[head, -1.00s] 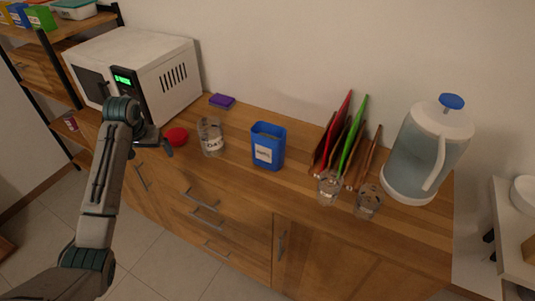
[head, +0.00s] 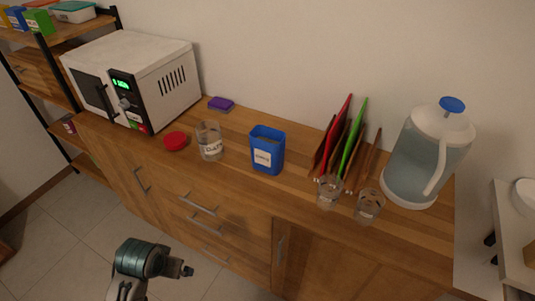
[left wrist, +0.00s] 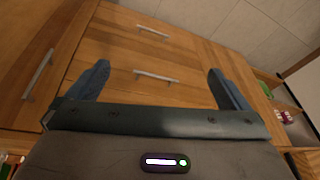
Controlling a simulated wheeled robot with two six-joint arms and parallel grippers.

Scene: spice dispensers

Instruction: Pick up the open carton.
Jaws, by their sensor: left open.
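The open carton (head: 271,142) is blue, with an open top and a white label on its front. It stands upright on the wooden counter, near the middle of the head view. My left gripper (head: 186,271) is low in front of the drawers in the head view, well below and to the left of the carton, touching nothing there. In the left wrist view my left gripper (left wrist: 157,69) has its two fingers spread, with only drawer fronts between them. The carton is not seen in the left wrist view. My right gripper is not in view.
A glass jar (head: 209,142) and a red lid (head: 175,141) are left of the carton, with the microwave (head: 150,75) beyond. Two glasses (head: 329,191), a rack of boards (head: 352,140) and a pitcher (head: 425,160) stand to the right. The counter edge (head: 230,180) lies above my gripper.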

